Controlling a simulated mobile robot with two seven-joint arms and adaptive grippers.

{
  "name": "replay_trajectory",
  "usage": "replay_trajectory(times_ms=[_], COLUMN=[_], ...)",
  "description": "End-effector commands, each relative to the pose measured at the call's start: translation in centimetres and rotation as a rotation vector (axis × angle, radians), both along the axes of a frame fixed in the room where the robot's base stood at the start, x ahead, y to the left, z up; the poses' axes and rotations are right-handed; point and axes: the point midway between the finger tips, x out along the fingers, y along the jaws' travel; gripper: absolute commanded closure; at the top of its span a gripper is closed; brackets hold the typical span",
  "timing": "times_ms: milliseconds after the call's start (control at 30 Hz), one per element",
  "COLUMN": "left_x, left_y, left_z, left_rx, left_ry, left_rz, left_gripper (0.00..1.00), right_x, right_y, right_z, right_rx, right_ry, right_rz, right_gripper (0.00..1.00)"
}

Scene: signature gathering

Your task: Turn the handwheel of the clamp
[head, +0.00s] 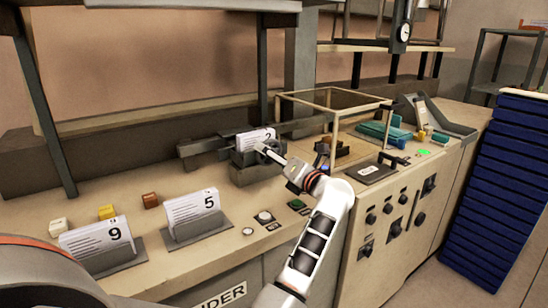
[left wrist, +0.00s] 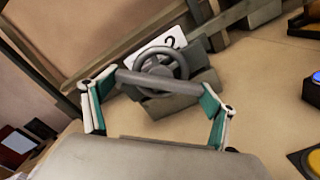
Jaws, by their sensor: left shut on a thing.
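The clamp (head: 252,172) is a dark grey block on the bench ledge, with a card marked 2 (head: 258,136) standing behind it. Its grey spoked handwheel (left wrist: 151,65) faces me in the left wrist view. My left gripper (head: 266,150) is at the front of the clamp. In the left wrist view its teal-padded fingers (left wrist: 158,102) stand wide apart, at the two ends of a grey bar that crosses in front of the lower rim. The bar seems to belong to the handwheel. In the head view the gripper hides most of the wheel. My right gripper is not in view.
Cards marked 9 (head: 98,240) and 5 (head: 193,213) stand in holders at the left. Buttons dot the bench front. An open-framed box (head: 333,108) stands just right of my left forearm, and stacked blue trays (head: 500,190) at far right.

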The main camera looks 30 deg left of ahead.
Motion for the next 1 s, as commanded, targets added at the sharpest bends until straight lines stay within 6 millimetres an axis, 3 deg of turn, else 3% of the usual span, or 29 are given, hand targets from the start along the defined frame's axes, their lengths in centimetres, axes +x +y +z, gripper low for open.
replay_trajectory(times_ms=[133,167,200,233,633,1000], left_x=[0.0,0.0,0.0,0.0,-0.2,-2.2], left_y=[0.0,0.0,0.0,0.0,-0.7,-5.5], left_z=[0.1,0.1,0.1,0.1,0.0,-0.1], left_rx=[0.002,0.002,0.002,0.002,0.001,-0.001], left_ry=[0.0,0.0,0.0,0.0,0.0,0.001], left_rz=[-0.001,-0.001,-0.001,-0.001,-0.002,-0.003], left_gripper=[0.36,0.12,0.01,0.0,0.0,0.0], right_x=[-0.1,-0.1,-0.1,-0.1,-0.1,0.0], right_y=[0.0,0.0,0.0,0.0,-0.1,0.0], right_z=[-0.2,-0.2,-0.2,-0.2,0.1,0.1], right_rx=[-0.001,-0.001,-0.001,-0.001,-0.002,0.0], right_ry=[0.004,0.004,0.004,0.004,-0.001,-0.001], right_rz=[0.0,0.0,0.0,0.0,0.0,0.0], right_gripper=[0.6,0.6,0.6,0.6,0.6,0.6])
